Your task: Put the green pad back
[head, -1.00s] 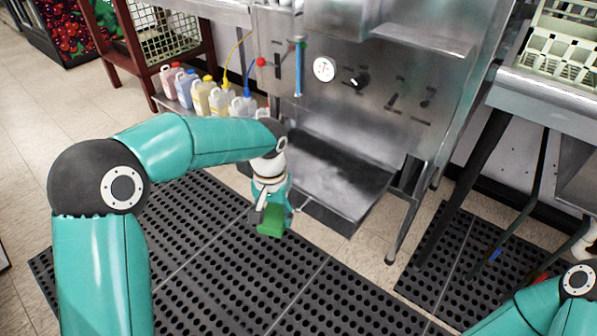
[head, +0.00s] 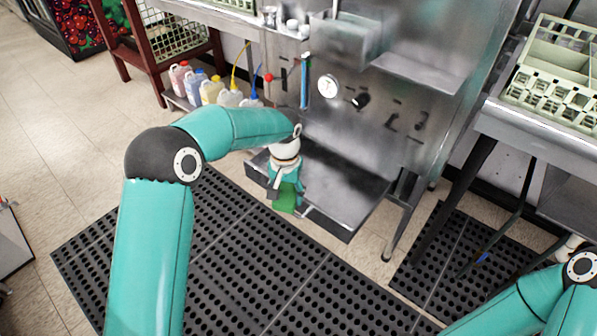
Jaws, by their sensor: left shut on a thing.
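The green pad (head: 286,198) is a small green block in the head view, near the middle. My left gripper (head: 281,190) is shut on it and points downward. The pad is held in front of the left part of a low steel shelf (head: 345,190) on the machine, above the black floor mat. I cannot tell whether the pad touches the shelf. My right arm comes in at the lower right; its fingertips are not visible.
The steel machine has a dial (head: 327,87) and a black knob (head: 361,100). Several jugs (head: 211,90) stand on a low rack at left. A steel counter with a dish rack (head: 560,75) stands at right. Perforated black mats (head: 260,270) cover the floor.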

